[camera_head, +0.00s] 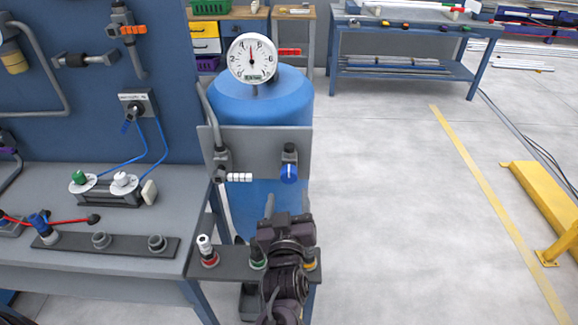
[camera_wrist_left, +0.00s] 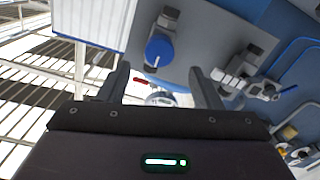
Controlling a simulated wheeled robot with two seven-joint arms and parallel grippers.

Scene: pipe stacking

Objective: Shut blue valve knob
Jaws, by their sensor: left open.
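The blue valve knob (camera_head: 289,173) is mounted on the grey panel (camera_head: 262,142) in front of the blue tank, its grip pointing down in the head view. In the left wrist view the knob (camera_wrist_left: 159,48) shows as a round blue cap ahead of the fingers. My left gripper (camera_head: 287,213) is just below the knob in the head view. In the left wrist view its two fingers (camera_wrist_left: 159,72) are apart with nothing held; the knob lines up between them, past their tips. I see no contact. My right gripper is not in view.
A valve with a white handle (camera_head: 238,177) sits on the same panel to the left. A round gauge (camera_head: 253,58) stands above the blue tank (camera_head: 290,97). A shelf with small knobs (camera_head: 225,263) lies beneath the gripper. The workbench (camera_head: 60,270) is at left; open floor is at right.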

